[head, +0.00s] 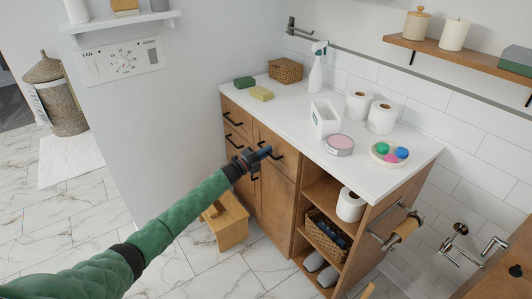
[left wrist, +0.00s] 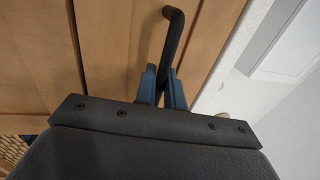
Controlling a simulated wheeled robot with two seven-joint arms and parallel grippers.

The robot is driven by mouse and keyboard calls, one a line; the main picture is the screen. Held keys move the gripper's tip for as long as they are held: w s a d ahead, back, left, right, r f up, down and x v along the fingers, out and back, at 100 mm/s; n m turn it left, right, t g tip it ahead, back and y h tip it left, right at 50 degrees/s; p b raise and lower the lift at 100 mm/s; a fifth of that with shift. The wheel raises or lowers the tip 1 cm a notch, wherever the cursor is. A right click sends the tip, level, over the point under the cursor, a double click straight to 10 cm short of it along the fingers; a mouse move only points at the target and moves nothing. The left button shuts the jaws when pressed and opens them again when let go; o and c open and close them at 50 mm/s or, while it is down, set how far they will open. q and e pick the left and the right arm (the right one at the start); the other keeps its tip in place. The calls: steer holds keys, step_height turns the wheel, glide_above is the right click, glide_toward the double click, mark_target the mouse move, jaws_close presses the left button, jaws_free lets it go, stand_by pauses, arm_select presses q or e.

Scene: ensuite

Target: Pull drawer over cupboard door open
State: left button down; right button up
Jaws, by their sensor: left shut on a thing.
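The drawer over the cupboard door (head: 265,135) is in the wooden cabinet's middle section, just under the white countertop. It looks flush with the front. Its black bar handle (head: 278,156) also shows in the left wrist view (left wrist: 174,35). My left gripper (head: 264,152) is at this handle, its blue fingers (left wrist: 163,88) shut on the bar, one on each side. The cupboard door (head: 275,195) is below and looks shut. The gripper hides part of the drawer front. My right gripper is not in view.
More drawers (head: 235,118) are to the left, open shelves with a basket (head: 328,235) to the right. A wooden stool (head: 228,222) stands on the floor close to the cabinet front, below my left arm. Spray bottle (head: 317,70), rolls and other items stand on the countertop (head: 285,108).

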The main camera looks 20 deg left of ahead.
arm_select(q)
steer(key=r+v, duration=0.2)
steer(key=v, duration=1.1)
steer(key=r+v, duration=0.3)
steer(key=v, duration=1)
steer(key=shift+v, duration=0.9)
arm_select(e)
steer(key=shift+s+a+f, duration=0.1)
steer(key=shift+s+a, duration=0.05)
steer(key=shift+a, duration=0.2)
arm_select(q)
steer(key=shift+r, duration=0.1)
steer(key=c, duration=1.6)
jaws_free()
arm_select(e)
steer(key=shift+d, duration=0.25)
